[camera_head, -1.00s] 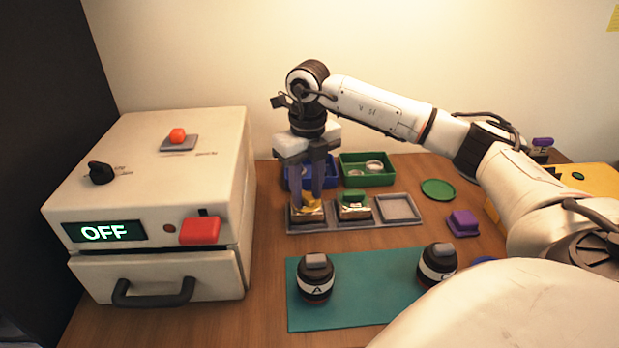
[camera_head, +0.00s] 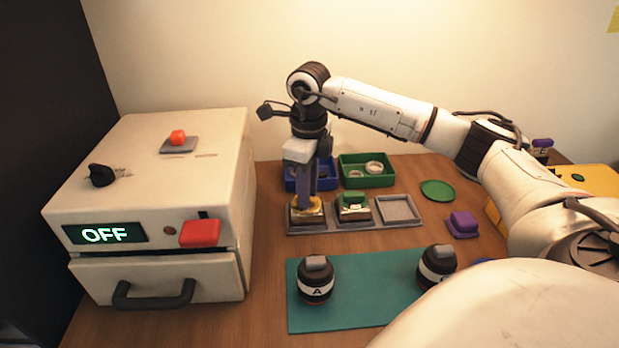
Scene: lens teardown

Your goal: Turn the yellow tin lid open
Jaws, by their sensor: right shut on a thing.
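The yellow tin lid (camera_head: 316,203) sits on a gold-coloured tin (camera_head: 306,216) in the left compartment of a grey tray (camera_head: 347,228). My right gripper (camera_head: 307,196) points straight down and is shut on the yellow lid. Its fingers are seen nearly edge-on and hide part of the lid. A similar tin with a green lid (camera_head: 353,199) stands in the middle compartment. The right compartment is empty. My left gripper does not show.
A blue bin (camera_head: 291,183) and a green bin (camera_head: 366,180) stand behind the tray. A white box marked OFF (camera_head: 150,200) is on the left. Dark jars (camera_head: 315,284) stand on a teal mat (camera_head: 355,317) in front. A purple-lidded object (camera_head: 463,222) lies right of the tray.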

